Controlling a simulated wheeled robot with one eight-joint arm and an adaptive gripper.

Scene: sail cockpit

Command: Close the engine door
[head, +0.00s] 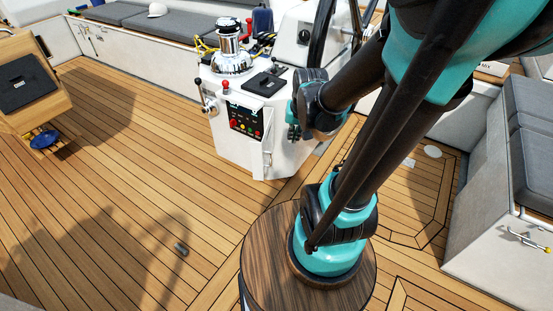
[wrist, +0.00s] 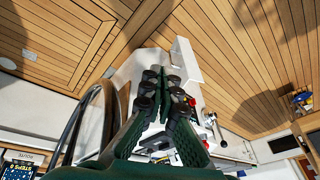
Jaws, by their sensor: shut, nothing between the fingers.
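The white engine console (head: 240,148) stands on the deck with a dark panel (head: 244,121) of coloured buttons on its front. A thin white flap, seemingly the engine door (head: 267,158), sticks out from the console's front beside that panel. In the wrist view the door (wrist: 187,62) stands out from the console as a pale plate, open. My gripper (head: 293,128) is at the console's right side, near the door. In the wrist view my gripper (wrist: 164,88) has its fingers together, empty, over the console beside the door. I cannot tell whether it touches anything.
A chrome winch (head: 231,52) and levers (head: 200,92) rise from the console top and side. A dark steering wheel rim (wrist: 92,115) is close beside my gripper. A wooden table (head: 35,85) stands at left. The teak deck (head: 130,150) before the console is mostly clear.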

